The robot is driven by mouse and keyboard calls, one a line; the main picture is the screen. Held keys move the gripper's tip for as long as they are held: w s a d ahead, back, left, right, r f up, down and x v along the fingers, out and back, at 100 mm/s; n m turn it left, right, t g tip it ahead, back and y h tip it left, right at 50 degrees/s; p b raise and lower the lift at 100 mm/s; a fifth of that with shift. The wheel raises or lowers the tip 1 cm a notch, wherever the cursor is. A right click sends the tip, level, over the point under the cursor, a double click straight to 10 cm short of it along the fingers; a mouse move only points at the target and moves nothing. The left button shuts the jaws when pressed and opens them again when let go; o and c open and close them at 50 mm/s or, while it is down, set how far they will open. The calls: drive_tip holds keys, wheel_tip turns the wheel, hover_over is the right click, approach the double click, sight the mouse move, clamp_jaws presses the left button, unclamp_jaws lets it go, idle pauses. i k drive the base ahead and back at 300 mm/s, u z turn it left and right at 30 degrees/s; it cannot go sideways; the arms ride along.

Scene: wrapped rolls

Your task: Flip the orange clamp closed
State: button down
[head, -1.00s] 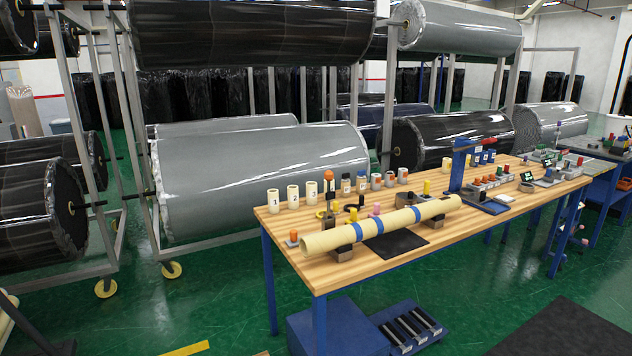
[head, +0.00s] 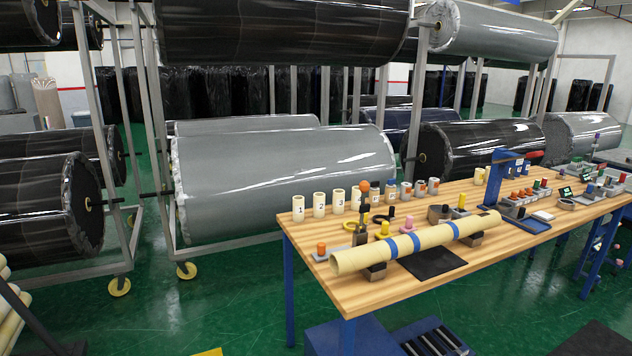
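My gripper is not in view. The wooden workbench (head: 400,291) stands at the right of the picture, some way off. On its left end a small orange piece (head: 321,247) sits on a grey base. A long cream tube (head: 425,240) with blue bands lies across grey blocks on the bench.
Several numbered cream cups (head: 319,205) line the back edge. A blue press (head: 503,175) with a red handle stands to the right. Large wrapped rolls on racks, such as a grey roll (head: 280,185), fill the back and left.

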sight(365, 186)
drive_tip(key=u, duration=0.25)
drive_tip(key=i, duration=1.55)
drive_tip(key=z, duration=0.75)
